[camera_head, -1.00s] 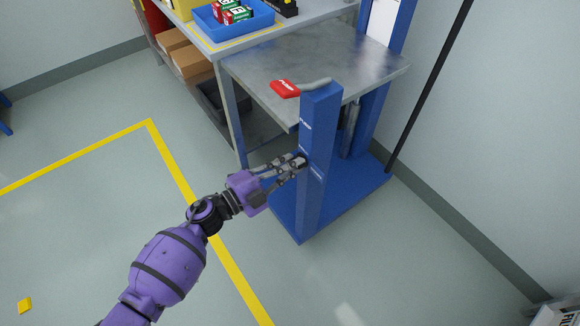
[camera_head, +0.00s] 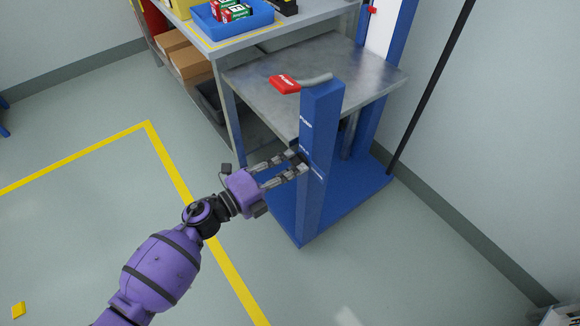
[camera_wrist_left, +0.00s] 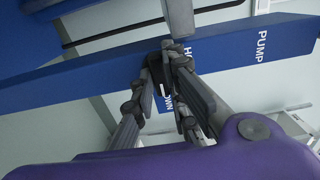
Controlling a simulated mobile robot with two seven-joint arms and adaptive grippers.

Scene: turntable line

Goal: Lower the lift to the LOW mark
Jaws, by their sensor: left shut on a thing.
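The lift is a blue frame with a grey metal platform (camera_head: 315,65). Its front post (camera_head: 318,150) carries the word PUMP and, lower, a partly hidden label ending in DOWN in the left wrist view. My left gripper (camera_head: 299,163) is at the left face of this post. In the left wrist view its fingers (camera_wrist_left: 165,75) are shut on a small dark lever (camera_wrist_left: 158,85) by that label; they hide most of it. A red pointer (camera_head: 372,10) shows on the white scale (camera_head: 382,30) of the rear mast. No LOW mark is legible. My right gripper is out of view.
The grey table (camera_head: 260,38) beside the platform holds a blue bin (camera_head: 240,27) with boxes. A black pole (camera_head: 430,90) leans at the right.

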